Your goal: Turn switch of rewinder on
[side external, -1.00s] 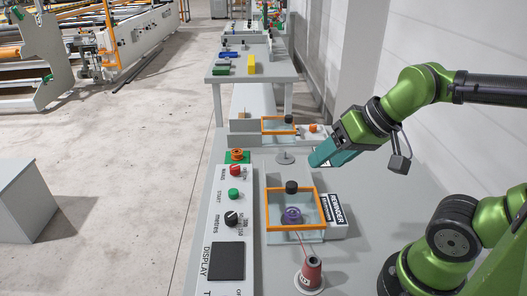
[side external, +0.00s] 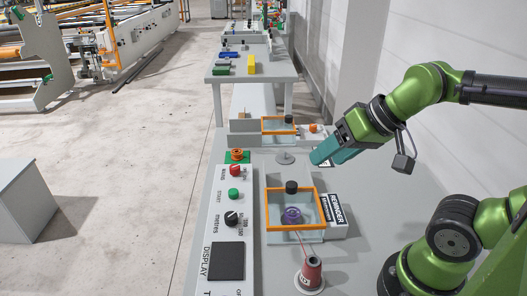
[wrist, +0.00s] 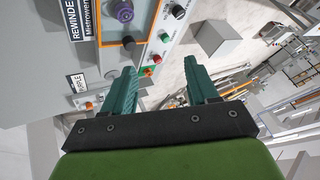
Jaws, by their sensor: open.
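The rewinder sign (side external: 334,212) lies beside an orange-framed clear box (side external: 295,232) holding a purple spool (side external: 292,215). Left of the box is a control panel with a red knob (side external: 235,170), a green START button (side external: 233,194), a black metres selector (side external: 231,218) and a dark display (side external: 226,262). The panel's lower end, with cut-off lettering, runs out of the picture, and no on/off switch can be made out. My gripper (side external: 318,158) is open and empty above the table, right of and beyond the box. In the wrist view its fingers (wrist: 160,68) are spread apart.
A red thread cone (side external: 312,272) stands in front of the box. A black knob (side external: 291,187) stands at the box's far edge. Air above the panel is clear.

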